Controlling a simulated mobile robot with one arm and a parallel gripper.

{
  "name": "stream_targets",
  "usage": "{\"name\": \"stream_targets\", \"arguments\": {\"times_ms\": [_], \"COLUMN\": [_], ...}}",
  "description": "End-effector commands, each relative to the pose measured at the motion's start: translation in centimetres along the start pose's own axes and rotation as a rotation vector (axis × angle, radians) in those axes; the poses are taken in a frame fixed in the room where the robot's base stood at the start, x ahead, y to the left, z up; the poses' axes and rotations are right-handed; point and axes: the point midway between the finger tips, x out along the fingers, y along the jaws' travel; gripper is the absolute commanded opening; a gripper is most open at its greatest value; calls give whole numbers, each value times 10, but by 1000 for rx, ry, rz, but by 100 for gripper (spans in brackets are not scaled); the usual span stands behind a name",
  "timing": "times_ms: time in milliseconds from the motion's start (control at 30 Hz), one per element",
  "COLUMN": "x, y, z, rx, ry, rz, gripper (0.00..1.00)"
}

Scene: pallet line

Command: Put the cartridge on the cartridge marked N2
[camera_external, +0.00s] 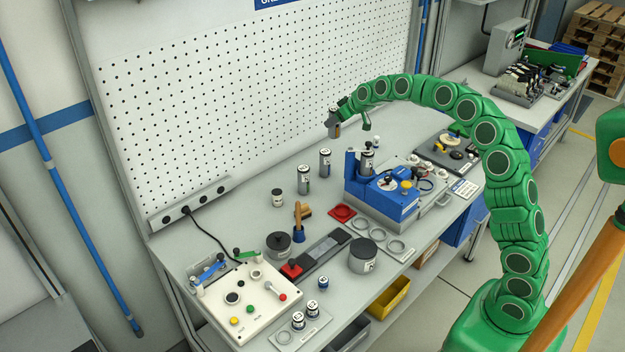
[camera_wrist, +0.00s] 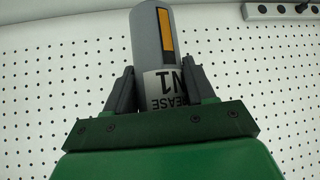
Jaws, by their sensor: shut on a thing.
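My gripper (camera_wrist: 160,82) is shut on a grey cartridge (camera_wrist: 148,40) with an orange stripe and a white label reading N1. In the external view, my gripper (camera_external: 343,108) holds this cartridge (camera_external: 334,128) in the air above the back of the bench, in front of the pegboard. Two similar cartridges stand upright on the bench below, one nearer the pegboard (camera_external: 325,162) and one left of it (camera_external: 303,179). Another cartridge-like cylinder (camera_external: 366,163) stands in a blue fixture. Their labels are too small to tell which is marked N2.
A blue-and-grey machine (camera_external: 396,208) stands right of the cartridges. A white control box (camera_external: 247,300) is at front left. The pegboard (camera_external: 250,80) rises behind.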

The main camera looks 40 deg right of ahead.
Motion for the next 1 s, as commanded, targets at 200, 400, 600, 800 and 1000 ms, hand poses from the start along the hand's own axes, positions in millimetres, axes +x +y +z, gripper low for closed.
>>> {"name": "stream_targets", "arguments": {"times_ms": [200, 400, 600, 800, 1000], "x": [34, 56, 67, 74, 91], "y": [5, 10, 12, 13, 12], "z": [6, 7, 9, 10, 26], "rx": [-1, 0, 0, 0, -1], "ry": [-4, -1, -3, -3, -5], "rz": [-1, -1, -1, -1, -3], "gripper": [16, 16, 16, 16, 16]}}
